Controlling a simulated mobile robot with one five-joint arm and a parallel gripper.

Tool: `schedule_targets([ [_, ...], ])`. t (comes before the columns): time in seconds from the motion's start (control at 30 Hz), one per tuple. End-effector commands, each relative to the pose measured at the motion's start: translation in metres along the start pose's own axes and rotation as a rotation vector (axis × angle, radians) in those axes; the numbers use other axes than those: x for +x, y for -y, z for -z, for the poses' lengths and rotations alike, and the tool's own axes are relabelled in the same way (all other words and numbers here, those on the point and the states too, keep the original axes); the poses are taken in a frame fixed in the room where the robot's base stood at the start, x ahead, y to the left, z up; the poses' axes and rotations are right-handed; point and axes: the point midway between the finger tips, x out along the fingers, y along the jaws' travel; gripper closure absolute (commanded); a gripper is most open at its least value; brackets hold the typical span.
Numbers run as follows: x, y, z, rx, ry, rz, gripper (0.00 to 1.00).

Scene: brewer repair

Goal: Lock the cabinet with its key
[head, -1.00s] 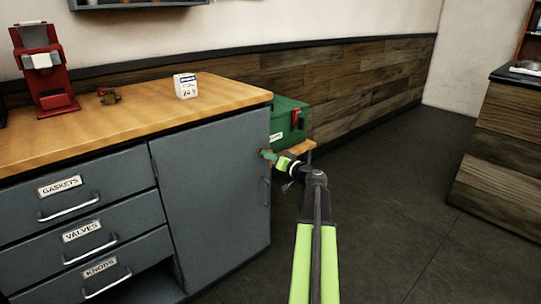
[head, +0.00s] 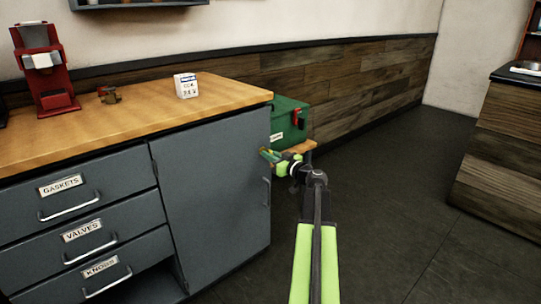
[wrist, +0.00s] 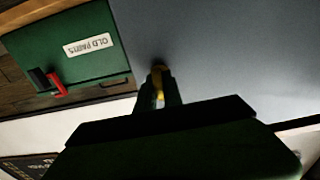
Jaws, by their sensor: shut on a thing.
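The grey cabinet (head: 212,195) has a shut door with a handle at its right side, below the wooden worktop. My gripper (head: 270,154) is at the upper right edge of the door. In the wrist view, my gripper (wrist: 160,94) is shut on a small yellow key (wrist: 158,76), held against or just in front of the grey cabinet face (wrist: 230,45). The fingers hide most of the key. I cannot tell whether its tip is in a lock, and no lock shows clearly.
A green box (head: 287,122) labelled "OLD PARTS" stands just beyond the cabinet. Drawers (head: 85,228) are to the left. A red machine (head: 45,70) and a white box (head: 186,85) stand on the worktop (head: 135,108). The floor at right (head: 400,200) is clear.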

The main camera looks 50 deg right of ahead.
Motion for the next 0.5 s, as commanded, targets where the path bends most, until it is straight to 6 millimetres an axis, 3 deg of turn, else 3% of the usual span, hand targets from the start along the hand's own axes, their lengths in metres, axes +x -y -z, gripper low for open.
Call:
schedule_targets([
  [0.37, 0.0004, 0.0026, -0.0014, -0.009, 0.004, 0.007, 1.0],
  [0.4, 0.0004, 0.0026, -0.0014, -0.009, 0.004, 0.007, 0.88],
  [0.5, 0.0002, 0.0018, -0.0012, -0.008, 0.003, 0.005, 0.75],
])
